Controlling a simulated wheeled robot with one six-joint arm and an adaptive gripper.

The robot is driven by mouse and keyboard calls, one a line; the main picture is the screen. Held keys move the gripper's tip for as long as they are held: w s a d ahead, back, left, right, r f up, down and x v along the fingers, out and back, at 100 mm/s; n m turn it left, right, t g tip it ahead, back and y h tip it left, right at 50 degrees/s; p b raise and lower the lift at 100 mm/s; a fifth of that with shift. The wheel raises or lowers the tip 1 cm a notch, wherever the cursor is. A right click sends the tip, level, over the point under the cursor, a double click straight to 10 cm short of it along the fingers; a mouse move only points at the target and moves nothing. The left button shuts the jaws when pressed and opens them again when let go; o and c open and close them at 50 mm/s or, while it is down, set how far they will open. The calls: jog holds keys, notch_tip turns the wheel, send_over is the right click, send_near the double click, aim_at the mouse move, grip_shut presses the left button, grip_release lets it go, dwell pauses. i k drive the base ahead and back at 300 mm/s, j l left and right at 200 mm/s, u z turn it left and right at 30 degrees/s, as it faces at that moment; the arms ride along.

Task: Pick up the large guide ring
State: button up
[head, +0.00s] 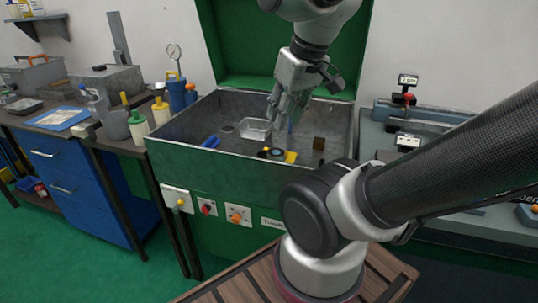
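A dark round ring-like piece (277,153) lies on the floor of the green machine's tray, near the front wall. It looks like the large guide ring, but it is too small in view to be sure. A yellow piece (291,157) lies against its right side. My gripper (283,117) points down into the tray, above and behind the dark ring and apart from it. The fingers are small and seen at an angle, so their opening is unclear. I see nothing clearly held between them.
The grey tray (185,121) has raised walls. In it are a clear square dish (255,129), a blue piece (211,141), a flat disc (227,128) and a brown block (319,143). A bottle-lined bench stands left; a grey machine bed (430,114) stands right.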

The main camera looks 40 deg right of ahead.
aim_at(277, 154)
jog(key=k, duration=0.2)
jog(key=k+z, duration=0.25)
jog(key=z, duration=0.2)
jog(key=k+l+z, duration=0.1)
jog(key=z, duration=0.35)
jog(key=i+j+z, duration=0.1)
jog(key=j, duration=0.25)
jog(key=i+j+z, duration=0.2)
jog(key=j, duration=0.45)
jog(key=i+j, duration=0.2)
jog(key=j, duration=0.2)
jog(key=i+j, duration=0.15)
jog(key=j, duration=0.2)
jog(key=i+j, duration=0.1)
jog(key=j, duration=0.2)
jog(key=i+j, duration=0.15)
jog(key=j, duration=0.2)
jog(key=z, duration=0.05)
